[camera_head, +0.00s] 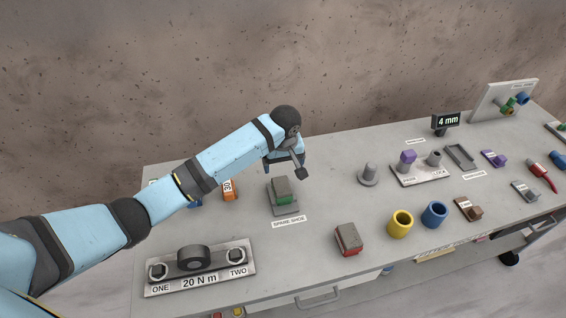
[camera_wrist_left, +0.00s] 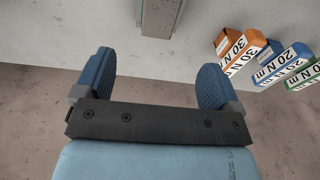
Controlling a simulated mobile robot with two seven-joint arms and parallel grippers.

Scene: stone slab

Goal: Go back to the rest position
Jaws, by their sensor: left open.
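My left arm reaches in from the left over the bench (camera_head: 330,215). My left gripper (camera_head: 285,160) is above the back part of the bench, behind the spare shoe (camera_head: 282,190). In the left wrist view its two blue fingers stand wide apart, and the gripper (camera_wrist_left: 155,75) is empty. The spare shoe, grey with a green part, sits on a grey base behind the SPARE SHOE label, apart from the gripper. My right gripper is not in view.
A 20 N m fixture (camera_head: 200,267) stands at the front left. An orange 30 N m block (camera_head: 229,190) is near the arm; it also shows in the wrist view (camera_wrist_left: 240,45). A red-grey block (camera_head: 348,240), yellow cup (camera_head: 400,224) and blue cup (camera_head: 434,214) stand at the front.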

